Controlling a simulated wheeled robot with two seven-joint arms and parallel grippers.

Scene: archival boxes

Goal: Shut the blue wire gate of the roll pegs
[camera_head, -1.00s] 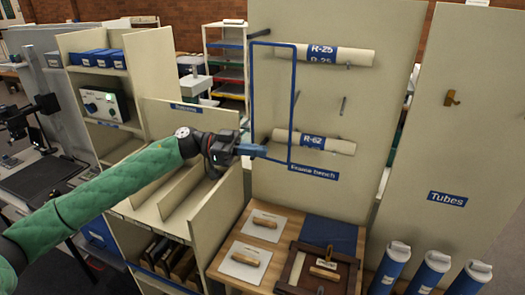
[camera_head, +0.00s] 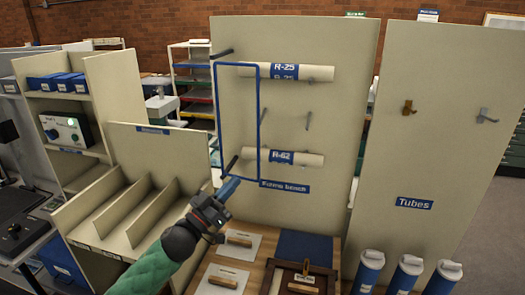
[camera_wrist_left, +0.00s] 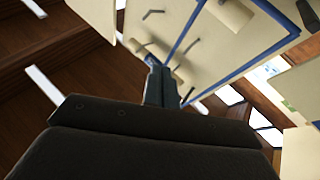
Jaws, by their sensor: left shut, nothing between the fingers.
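The blue wire gate (camera_head: 259,115) is an upright rectangular frame at the left part of the beige peg panel (camera_head: 345,110). In the head view it overlaps the left ends of the upper roll R-25 (camera_head: 312,73) and lower roll R-62 (camera_head: 308,160). I cannot tell its exact angle to the panel. My left gripper (camera_head: 230,186) is shut and empty, just below the gate's lower edge in the picture. Whether it touches the wire is unclear. In the left wrist view its fingers (camera_wrist_left: 153,75) point toward the panel and blue bars. My right gripper is out of view.
A wooden bench (camera_head: 258,270) with boards and a dark frame (camera_head: 306,274) lies below the panel. A divided beige rack (camera_head: 140,190) stands left. Capped blue tubes (camera_head: 405,272) stand at the lower right.

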